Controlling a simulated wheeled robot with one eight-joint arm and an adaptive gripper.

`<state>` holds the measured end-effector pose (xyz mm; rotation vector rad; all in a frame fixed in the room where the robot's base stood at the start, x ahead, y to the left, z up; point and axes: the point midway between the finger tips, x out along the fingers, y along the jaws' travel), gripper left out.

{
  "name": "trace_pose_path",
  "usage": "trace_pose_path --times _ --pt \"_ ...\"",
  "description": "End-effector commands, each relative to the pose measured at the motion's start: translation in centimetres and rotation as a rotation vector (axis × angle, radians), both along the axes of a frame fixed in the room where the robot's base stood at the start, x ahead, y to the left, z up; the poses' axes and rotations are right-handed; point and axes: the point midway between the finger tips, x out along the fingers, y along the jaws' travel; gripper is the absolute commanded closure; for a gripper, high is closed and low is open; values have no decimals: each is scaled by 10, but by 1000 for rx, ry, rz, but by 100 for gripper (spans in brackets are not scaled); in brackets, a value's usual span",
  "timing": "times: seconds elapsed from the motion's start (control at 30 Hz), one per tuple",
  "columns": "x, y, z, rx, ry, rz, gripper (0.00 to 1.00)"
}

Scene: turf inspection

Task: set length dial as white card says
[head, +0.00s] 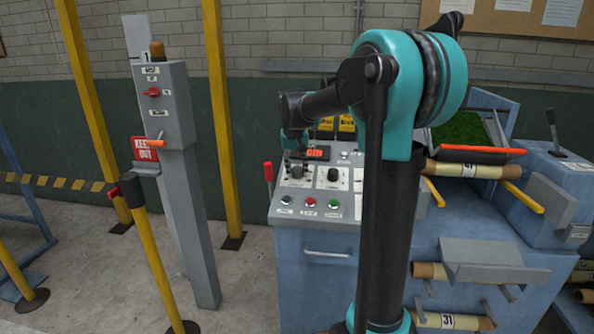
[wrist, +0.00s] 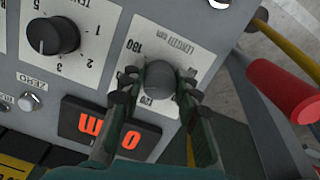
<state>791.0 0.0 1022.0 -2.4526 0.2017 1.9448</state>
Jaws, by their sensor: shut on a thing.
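The length dial (wrist: 161,78) is a dark round knob on a white plate marked "LENGTH cm", with "180" readable, upside down in the wrist view. My gripper (wrist: 158,88) is shut on this knob, one finger on each side. The knob's pointer and part of its scale are hidden by the fingers. In the head view my gripper (head: 296,168) is small and dark at the left of the control panel (head: 312,205). A display with orange characters (wrist: 108,128) sits beside the dial. I cannot tell which paper is the white card.
Another black knob (wrist: 53,36) with numbers and a ZERO button (wrist: 28,102) are near the dial. A red-handled lever (head: 268,172) stands left of the panel. White papers (head: 562,12) hang on a board, too small to read. Yellow cards (head: 346,123) stand behind the panel.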

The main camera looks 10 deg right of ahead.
Motion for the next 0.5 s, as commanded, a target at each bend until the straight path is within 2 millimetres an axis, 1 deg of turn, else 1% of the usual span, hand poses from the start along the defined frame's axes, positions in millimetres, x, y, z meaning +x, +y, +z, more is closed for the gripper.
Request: trace_pose_path --times 0.07,0.1,0.27,0.5 --pt "0 0 0 0 -1 0 97" --pt "0 0 0 0 -1 0 67" --pt "0 0 0 0 -1 1 47" --pt "0 0 0 0 0 1 47"
